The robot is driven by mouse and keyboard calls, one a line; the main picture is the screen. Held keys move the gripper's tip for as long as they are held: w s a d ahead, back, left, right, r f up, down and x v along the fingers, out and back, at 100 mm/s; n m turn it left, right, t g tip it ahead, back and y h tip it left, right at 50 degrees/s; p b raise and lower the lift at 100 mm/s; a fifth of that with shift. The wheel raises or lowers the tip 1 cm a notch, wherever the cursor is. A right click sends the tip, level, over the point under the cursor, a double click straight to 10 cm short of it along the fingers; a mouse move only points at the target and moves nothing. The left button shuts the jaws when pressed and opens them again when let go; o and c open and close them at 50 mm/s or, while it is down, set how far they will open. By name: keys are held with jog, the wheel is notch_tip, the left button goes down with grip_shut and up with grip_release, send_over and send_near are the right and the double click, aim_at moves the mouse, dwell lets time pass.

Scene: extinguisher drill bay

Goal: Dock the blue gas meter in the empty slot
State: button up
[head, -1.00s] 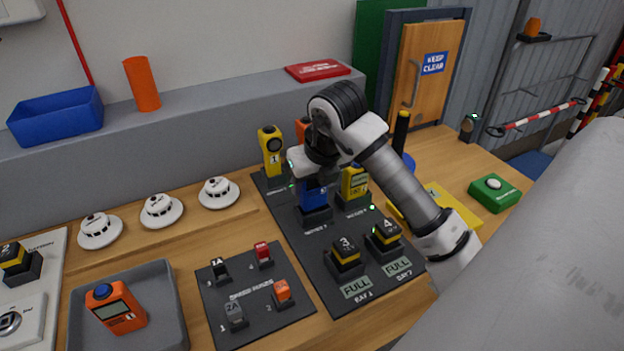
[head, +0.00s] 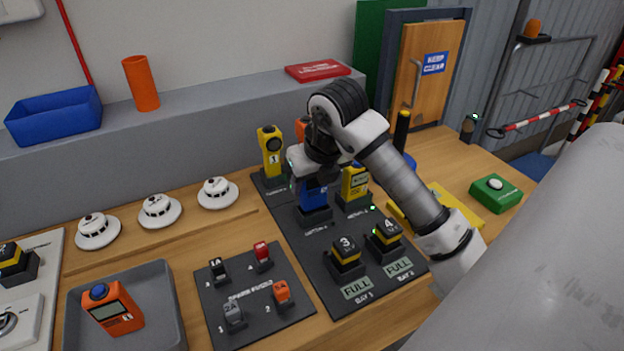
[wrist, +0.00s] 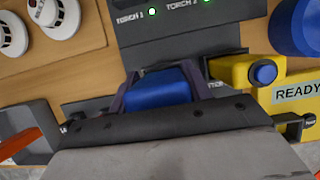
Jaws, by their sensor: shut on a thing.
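The blue gas meter (head: 313,195) is upright at a dock (head: 314,215) in the middle row of the dark docking board, left of a yellow meter (head: 354,181). My gripper (head: 312,178) is over it from above and shut on it. In the wrist view the blue meter (wrist: 158,88) sits between the two fingers of my gripper (wrist: 160,95). The meter's lower end appears at or in the dock; I cannot tell whether it is fully seated. The yellow meter with a blue button (wrist: 264,74) is close beside my gripper.
Yellow torch (head: 270,150) stands behind. Batteries (head: 346,257) fill the front bays. A grey tray (head: 170,275) holds an orange meter (head: 114,308). A fuse board (head: 255,305) and white detectors (head: 160,211) lie left. A green button box (head: 495,192) is right.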

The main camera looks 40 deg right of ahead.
jog(key=shift+f+b, duration=1.75)
jog(key=shift+b, duration=0.35)
dwell(0.8)
jog(key=o, duration=1.5)
jog(key=shift+r, duration=0.1)
jog(key=shift+r+p, duration=1.4)
jog(key=shift+r, duration=2)
